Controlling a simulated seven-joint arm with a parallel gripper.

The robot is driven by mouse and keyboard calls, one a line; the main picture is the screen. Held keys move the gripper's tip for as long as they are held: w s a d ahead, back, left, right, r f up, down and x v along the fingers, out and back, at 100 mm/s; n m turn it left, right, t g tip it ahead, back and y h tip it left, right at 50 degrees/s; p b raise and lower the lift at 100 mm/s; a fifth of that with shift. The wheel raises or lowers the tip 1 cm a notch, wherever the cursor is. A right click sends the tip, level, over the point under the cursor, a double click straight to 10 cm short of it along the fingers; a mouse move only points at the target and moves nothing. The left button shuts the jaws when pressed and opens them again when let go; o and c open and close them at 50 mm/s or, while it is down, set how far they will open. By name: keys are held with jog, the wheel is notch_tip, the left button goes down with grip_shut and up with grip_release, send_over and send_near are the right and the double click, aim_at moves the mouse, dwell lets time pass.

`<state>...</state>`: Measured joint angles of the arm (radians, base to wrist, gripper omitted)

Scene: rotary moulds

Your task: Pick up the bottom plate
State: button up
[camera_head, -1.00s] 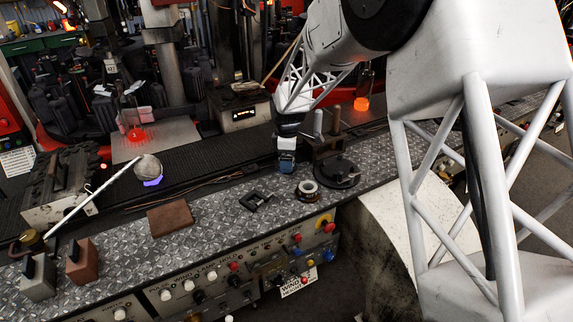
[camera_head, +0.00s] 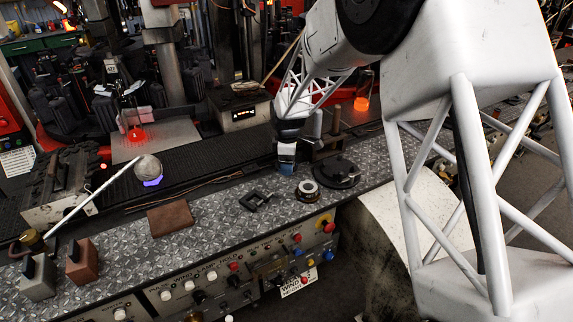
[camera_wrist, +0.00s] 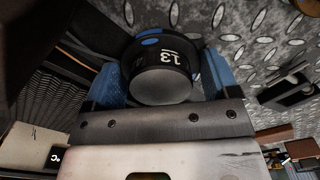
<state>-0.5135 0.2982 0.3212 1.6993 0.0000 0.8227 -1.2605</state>
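My gripper (camera_head: 286,169) points down over the bench, left of a dark round plate (camera_head: 340,173). In the wrist view its two blue fingers (camera_wrist: 160,85) stand apart on either side of a dark round piece (camera_wrist: 172,57) marked 13. This piece has a grey round end and a wider dark rim with blue marks behind it. A narrow gap shows between it and the right finger. I cannot tell whether this piece is the bottom plate. In the head view my gripper hides most of that spot.
A metal ring (camera_head: 308,189) and a black bracket (camera_head: 256,200) lie close by on the patterned metal bench (camera_head: 215,225). A brown block (camera_head: 170,218) lies further left. An upright post (camera_head: 336,122) stands just right of my gripper.

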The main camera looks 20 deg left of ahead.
jog(key=c, duration=0.4)
jog(key=shift+r, duration=0.1)
jog(key=shift+r, duration=4.95)
